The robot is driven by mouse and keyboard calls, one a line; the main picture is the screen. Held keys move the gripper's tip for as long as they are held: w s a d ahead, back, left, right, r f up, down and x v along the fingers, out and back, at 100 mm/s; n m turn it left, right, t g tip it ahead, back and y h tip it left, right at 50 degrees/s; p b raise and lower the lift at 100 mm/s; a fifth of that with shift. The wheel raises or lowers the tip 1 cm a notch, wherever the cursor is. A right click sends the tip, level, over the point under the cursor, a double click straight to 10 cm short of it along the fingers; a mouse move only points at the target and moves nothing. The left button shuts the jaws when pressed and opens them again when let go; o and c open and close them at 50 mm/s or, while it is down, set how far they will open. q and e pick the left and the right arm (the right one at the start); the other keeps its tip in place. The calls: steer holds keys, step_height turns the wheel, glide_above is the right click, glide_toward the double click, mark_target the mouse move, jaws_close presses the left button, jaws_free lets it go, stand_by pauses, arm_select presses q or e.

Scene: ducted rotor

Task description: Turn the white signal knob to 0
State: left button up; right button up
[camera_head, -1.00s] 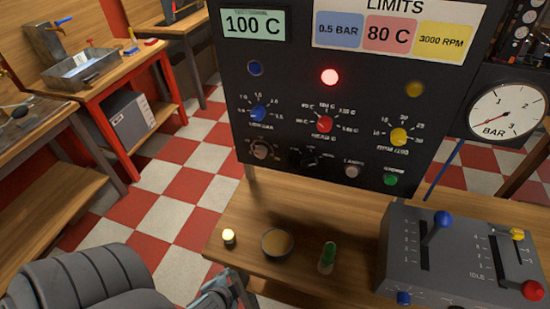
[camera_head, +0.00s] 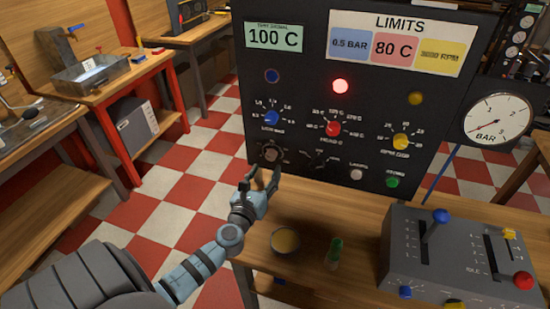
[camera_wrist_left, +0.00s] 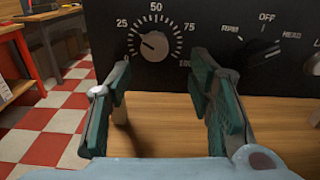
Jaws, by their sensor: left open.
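The white signal knob (camera_head: 271,153) is at the lower left of the black panel. In the left wrist view the knob (camera_wrist_left: 154,45) is a pale round dial with a scale marked 25, 50, 75 and 100; its mark appears to point to the left, near 25. My left gripper (camera_head: 265,174) is open and empty just in front of and below the knob. In the wrist view its two fingers (camera_wrist_left: 163,75) stand apart, with the knob seen above and between them; they do not appear to touch it. My right gripper is not in view.
A black selector knob (camera_wrist_left: 259,53) sits right of the signal knob. Blue (camera_head: 272,118), red (camera_head: 333,128) and yellow (camera_head: 400,141) knobs sit above. A bowl (camera_head: 285,240) and a green-topped item (camera_head: 334,251) stand on the bench, left of a grey lever box (camera_head: 455,250).

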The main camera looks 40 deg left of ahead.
mark_target(270, 158)
arm_select(q)
steer(key=shift+w+a+r+b, duration=0.25)
steer(key=shift+w+a+r, duration=0.1)
steer(key=shift+w+a, duration=0.25)
steer(key=shift+w+a+r+b, duration=0.25)
steer(key=shift+w+a+r, duration=0.1)
steer(key=shift+w+a, duration=0.2)
steer(key=shift+w+a+f, duration=0.1)
steer(key=shift+w+f, duration=0.1)
steer(key=shift+w, duration=0.45)
steer(key=shift+w+f, duration=0.2)
steer(key=shift+w, duration=0.4)
steer(key=shift+w+f, duration=0.2)
steer(key=shift+w, duration=0.25)
steer(key=shift+s+r, duration=0.1)
steer(key=shift+s, duration=0.05)
steer(key=shift+c, duration=1)
steer(key=shift+s+r, duration=0.15)
steer(key=shift+s, duration=0.05)
steer(key=c, duration=0.3)
steer(key=shift+s, duration=0.1)
jaws_close()
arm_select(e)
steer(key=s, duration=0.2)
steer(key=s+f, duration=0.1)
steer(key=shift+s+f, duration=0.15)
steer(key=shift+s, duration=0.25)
